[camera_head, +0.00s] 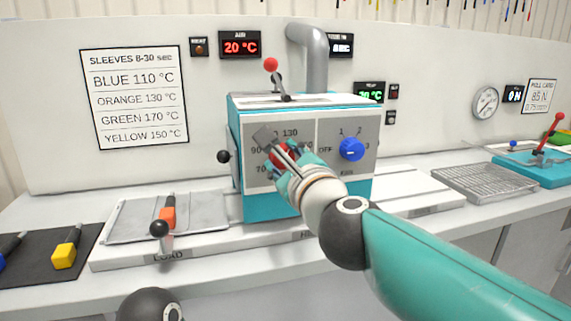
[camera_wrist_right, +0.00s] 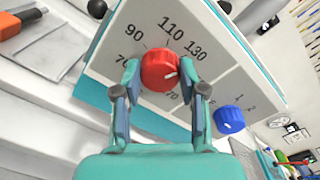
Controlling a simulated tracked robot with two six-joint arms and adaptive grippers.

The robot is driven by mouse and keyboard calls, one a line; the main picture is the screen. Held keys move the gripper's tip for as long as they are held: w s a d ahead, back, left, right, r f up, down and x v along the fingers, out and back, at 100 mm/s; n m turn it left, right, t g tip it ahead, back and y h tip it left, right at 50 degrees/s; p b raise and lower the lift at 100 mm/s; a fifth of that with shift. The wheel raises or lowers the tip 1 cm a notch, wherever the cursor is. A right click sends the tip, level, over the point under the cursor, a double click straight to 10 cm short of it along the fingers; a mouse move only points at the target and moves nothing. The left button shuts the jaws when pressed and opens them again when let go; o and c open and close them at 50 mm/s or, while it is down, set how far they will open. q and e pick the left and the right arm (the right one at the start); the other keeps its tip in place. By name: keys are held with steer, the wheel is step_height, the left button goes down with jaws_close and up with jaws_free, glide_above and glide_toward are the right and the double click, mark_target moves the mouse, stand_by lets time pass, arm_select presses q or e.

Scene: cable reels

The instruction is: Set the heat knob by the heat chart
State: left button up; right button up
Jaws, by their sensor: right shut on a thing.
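The red heat knob (camera_wrist_right: 159,71) sits on the heater's grey front panel, ringed by numbers 70, 90, 110 and 130; further numbers are partly hidden by a finger. My right gripper (camera_wrist_right: 160,88) is shut on the knob, one finger on each side. The knob's white mark points right, below the 130. In the head view my right gripper (camera_head: 282,160) mostly covers the knob. The heat chart (camera_head: 136,96) reads blue 110, orange 130, green 170, yellow 150 °C. My left gripper is not in view.
The teal heater (camera_head: 257,205) has a blue knob (camera_head: 352,149) marked OFF, 1, 2. An orange-handled piece (camera_head: 168,217) lies on the left tray (camera_head: 125,222); yellow (camera_head: 65,256) and blue pieces lie on a black mat. The red air display (camera_head: 240,45) shows 20 °C.

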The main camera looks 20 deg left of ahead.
steer(key=shift+w+d+f+m, duration=0.1)
steer(key=shift+w+f+m, duration=0.05)
steer(key=shift+f+m, duration=0.2)
steer(key=o, duration=1.1)
steer(key=shift+w, duration=0.1)
steer(key=shift+o, duration=0.2)
steer(key=shift+r, duration=0.15)
steer(key=shift+s, duration=0.2)
steer(key=v, duration=1.2)
